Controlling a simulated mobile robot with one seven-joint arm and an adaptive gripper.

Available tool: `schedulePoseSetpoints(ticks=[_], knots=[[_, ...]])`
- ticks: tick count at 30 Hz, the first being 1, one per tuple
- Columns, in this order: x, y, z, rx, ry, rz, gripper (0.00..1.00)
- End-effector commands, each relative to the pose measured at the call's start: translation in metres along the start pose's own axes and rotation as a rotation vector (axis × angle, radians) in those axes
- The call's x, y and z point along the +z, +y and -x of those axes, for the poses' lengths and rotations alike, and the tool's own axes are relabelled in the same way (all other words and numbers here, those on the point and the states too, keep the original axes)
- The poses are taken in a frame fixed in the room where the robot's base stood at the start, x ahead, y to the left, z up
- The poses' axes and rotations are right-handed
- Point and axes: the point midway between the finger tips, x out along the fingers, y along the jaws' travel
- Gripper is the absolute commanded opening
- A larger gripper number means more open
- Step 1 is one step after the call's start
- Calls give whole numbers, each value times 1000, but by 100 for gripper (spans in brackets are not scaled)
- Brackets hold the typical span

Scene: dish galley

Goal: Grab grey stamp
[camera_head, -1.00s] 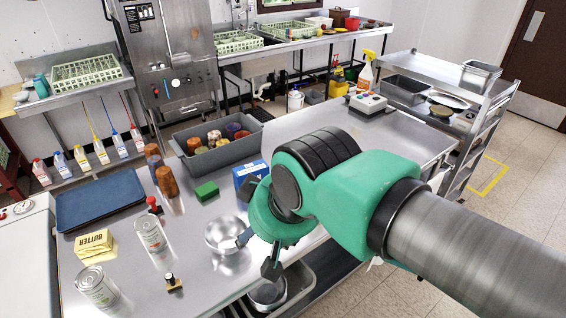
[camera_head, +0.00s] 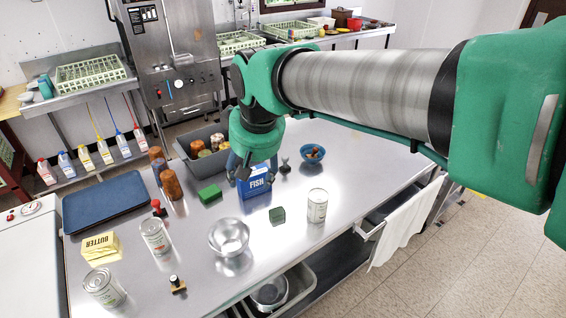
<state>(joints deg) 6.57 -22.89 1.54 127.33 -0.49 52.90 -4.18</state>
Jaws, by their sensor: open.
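A small dark grey stamp (camera_head: 285,166) with a knobbed handle stands upright on the steel table, just right of the blue FISH box. My gripper (camera_head: 250,174) points down over the FISH box (camera_head: 256,184), left of the grey stamp and apart from it in the picture. Its jaws are open, and its fingers partly overlap the box's top; I cannot tell if they touch it. A red-knobbed stamp (camera_head: 157,208) and a black stamp with a wood-coloured base (camera_head: 177,285) stand at the left and front of the table.
Near the grey stamp are a blue bowl (camera_head: 312,153), a dark green block (camera_head: 277,215), a can (camera_head: 317,206) and a grey bin (camera_head: 184,147). A metal bowl (camera_head: 229,236) and a green block (camera_head: 209,193) stand further left. The table's right part is clear.

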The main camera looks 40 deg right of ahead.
Motion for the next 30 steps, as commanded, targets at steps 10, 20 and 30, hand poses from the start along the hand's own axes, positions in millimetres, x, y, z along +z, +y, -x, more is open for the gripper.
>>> schedulePoseSetpoints(ticks=[10, 20, 30], knots=[[-79, 41, -25, 18, -72, -19, 58], [-140, 88, -67, 29, -140, -36, 58], [-190, 144, -124, 33, -208, -54, 58]])
